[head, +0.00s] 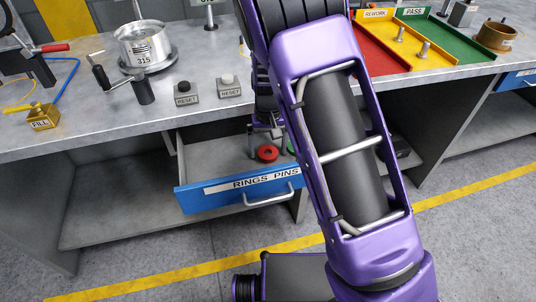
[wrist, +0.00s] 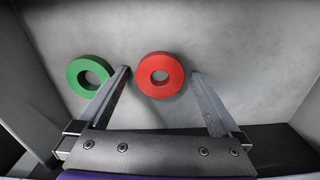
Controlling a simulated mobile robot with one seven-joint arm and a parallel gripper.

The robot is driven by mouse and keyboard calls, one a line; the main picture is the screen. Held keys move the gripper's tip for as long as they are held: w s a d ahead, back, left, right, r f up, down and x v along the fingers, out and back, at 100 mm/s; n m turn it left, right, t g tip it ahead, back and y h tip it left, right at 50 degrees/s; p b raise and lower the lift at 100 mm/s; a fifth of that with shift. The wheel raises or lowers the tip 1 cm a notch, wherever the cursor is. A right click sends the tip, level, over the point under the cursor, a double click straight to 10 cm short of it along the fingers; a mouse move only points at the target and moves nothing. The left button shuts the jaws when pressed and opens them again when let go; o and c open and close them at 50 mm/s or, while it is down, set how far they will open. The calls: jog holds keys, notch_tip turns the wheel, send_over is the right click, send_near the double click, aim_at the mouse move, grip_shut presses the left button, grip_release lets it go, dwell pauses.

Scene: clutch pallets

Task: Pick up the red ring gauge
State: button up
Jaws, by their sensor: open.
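The red ring gauge (wrist: 160,87) lies flat on the grey floor of the open drawer; it also shows in the head view (head: 267,153). My gripper (wrist: 160,72) is open, with one finger to the left and one to the right of the red ring in the wrist view. I see a gap on both sides, and the height of the fingertips over the drawer floor is hard to tell. In the head view my gripper (head: 268,131) is inside the drawer area, just behind the red ring and partly hidden by my arm.
A green ring (wrist: 90,76) lies to the left, close to my left finger in the wrist view. The blue-fronted drawer (head: 190,203), labelled RINGS PINS, stands open below the bench (head: 110,118). Its walls bound the space. The drawer floor beyond the rings looks clear.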

jog(key=shift+c, duration=0.3)
jog(key=c, duration=1.5)
jog(key=shift+r, duration=0.15)
